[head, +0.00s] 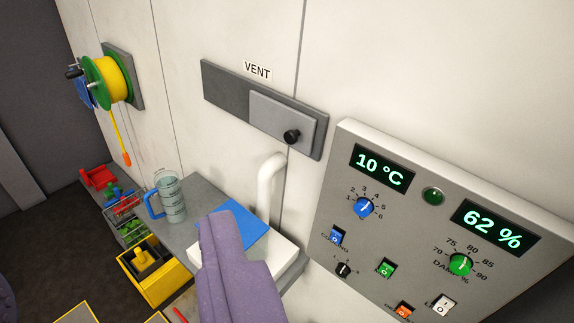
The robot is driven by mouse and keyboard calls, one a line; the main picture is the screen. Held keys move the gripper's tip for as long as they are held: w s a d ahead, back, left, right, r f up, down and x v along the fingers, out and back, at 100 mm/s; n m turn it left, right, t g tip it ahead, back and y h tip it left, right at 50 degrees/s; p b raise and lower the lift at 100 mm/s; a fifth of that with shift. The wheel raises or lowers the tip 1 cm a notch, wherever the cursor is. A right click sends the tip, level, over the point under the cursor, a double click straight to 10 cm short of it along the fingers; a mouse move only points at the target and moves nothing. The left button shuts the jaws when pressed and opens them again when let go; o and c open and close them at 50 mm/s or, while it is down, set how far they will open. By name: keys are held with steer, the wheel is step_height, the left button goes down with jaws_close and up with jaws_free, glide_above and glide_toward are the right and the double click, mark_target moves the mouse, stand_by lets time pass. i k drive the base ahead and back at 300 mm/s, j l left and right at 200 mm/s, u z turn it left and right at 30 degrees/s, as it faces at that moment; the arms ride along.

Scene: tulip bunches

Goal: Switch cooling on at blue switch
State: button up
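The blue switch (336,237) is a small rocker above the lettering "COOLING" on the lower left of the grey wall panel (400,222). Its on or off position is too small to read. A blue knob (364,208) with a scale of numbers sits just above it. The temperature display (381,167) reads 10 °C, and a dark green round lamp (433,196) is beside it.
The panel also holds a 62 % display (492,228), a green knob (460,265), and green, orange and white switches. A grey vent slide (286,125) is above left. A white curved pipe (270,185), a jug (170,197) and crates (155,272) are left. The wall before the panel looks clear.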

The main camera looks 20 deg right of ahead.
mark_target(336, 236)
steer(key=z, duration=1.15)
steer(key=u, duration=0.35)
